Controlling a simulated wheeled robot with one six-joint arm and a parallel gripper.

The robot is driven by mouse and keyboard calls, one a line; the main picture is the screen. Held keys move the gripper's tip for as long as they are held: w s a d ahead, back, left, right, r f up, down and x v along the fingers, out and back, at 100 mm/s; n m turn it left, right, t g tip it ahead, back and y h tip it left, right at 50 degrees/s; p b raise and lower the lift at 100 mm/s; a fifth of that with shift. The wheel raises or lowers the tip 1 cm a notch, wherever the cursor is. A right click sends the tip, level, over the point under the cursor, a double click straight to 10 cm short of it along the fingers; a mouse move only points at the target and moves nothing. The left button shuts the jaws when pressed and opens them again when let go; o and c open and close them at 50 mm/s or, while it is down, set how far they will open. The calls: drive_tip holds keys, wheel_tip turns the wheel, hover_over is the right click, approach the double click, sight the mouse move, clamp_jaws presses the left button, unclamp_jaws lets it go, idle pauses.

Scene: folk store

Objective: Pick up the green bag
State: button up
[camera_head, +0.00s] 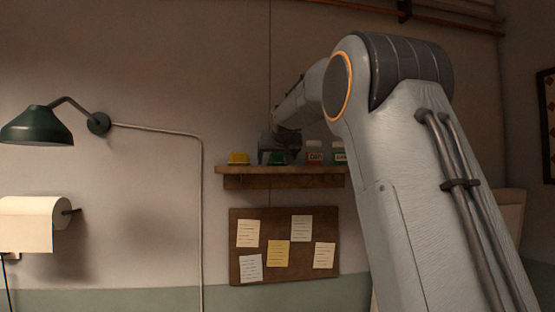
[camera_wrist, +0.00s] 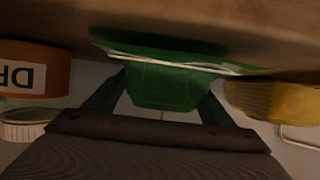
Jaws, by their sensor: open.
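The green bag (camera_wrist: 168,85) hangs from the shelf side of the wrist view, which looks upside down, with a pale tie or edge along its top. My gripper (camera_wrist: 165,98) is open, with one dark finger on each side of the bag. I cannot tell whether the fingers touch it. In the head view the green bag (camera_head: 277,158) sits on the wall shelf, partly hidden by my gripper (camera_head: 279,152), which reaches to it from above and behind my arm.
The wooden shelf (camera_head: 240,171) also holds a yellow bag (camera_head: 239,158) left of the green bag and an orange-red labelled jar (camera_head: 314,157) to its right. A green-labelled jar (camera_head: 339,157) stands farther right. A note board (camera_head: 262,222) hangs below; a green lamp (camera_head: 38,125) is at left.

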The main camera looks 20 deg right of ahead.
drive_tip(key=c, duration=1.1)
drive_tip(key=shift+c, duration=0.6)
drive_tip(key=shift+r, duration=0.15)
